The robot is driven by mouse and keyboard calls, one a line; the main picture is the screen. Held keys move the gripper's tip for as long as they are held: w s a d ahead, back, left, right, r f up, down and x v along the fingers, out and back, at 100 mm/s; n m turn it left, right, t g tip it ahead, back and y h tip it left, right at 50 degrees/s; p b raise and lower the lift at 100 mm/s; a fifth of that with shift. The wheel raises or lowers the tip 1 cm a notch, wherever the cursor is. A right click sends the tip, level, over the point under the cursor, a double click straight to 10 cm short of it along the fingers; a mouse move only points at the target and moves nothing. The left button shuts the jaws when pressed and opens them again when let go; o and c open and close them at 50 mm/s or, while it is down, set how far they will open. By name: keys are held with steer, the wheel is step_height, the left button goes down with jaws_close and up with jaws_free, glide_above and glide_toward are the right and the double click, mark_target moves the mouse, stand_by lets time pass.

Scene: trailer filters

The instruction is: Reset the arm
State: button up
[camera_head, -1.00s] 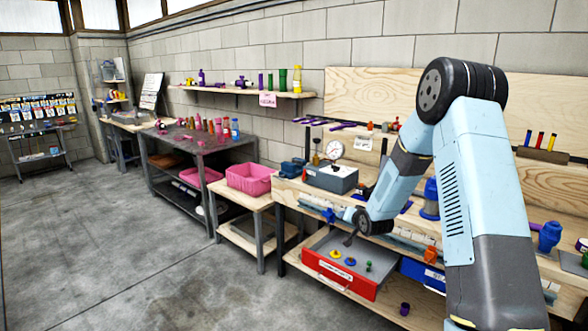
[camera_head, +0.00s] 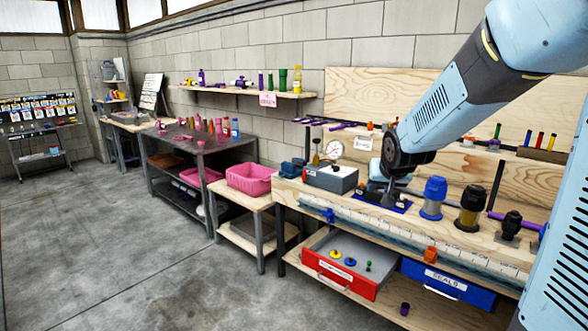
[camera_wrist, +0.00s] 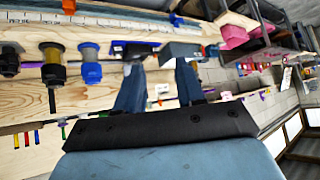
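My arm comes in from the right in the head view and bends at a dark joint above the workbench (camera_head: 478,228). My gripper is mostly hidden behind that joint there. In the wrist view my gripper (camera_wrist: 159,75) shows two dark blue fingers standing apart, with nothing held between them. The bench with its fixtures is seen behind the fingers, upside down.
A grey gauge box (camera_head: 330,178), a blue filter housing (camera_head: 433,198) and a dark amber one (camera_head: 471,210) stand on the bench. Below are an open red drawer (camera_head: 340,277) and a blue drawer (camera_head: 446,283). A pink bin (camera_head: 249,178) stands left; the floor is clear.

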steer(key=s+r+g, duration=0.1)
steer(key=s+r, duration=0.1)
steer(key=s, duration=1.2)
steer(key=s+r+n+g, duration=0.1)
steer(key=s+r+g, duration=0.1)
steer(key=s, duration=1.3)
steer(key=shift+s+d+r, duration=0.15)
steer(key=shift+d+r, duration=0.1)
steer(key=shift+r, duration=0.55)
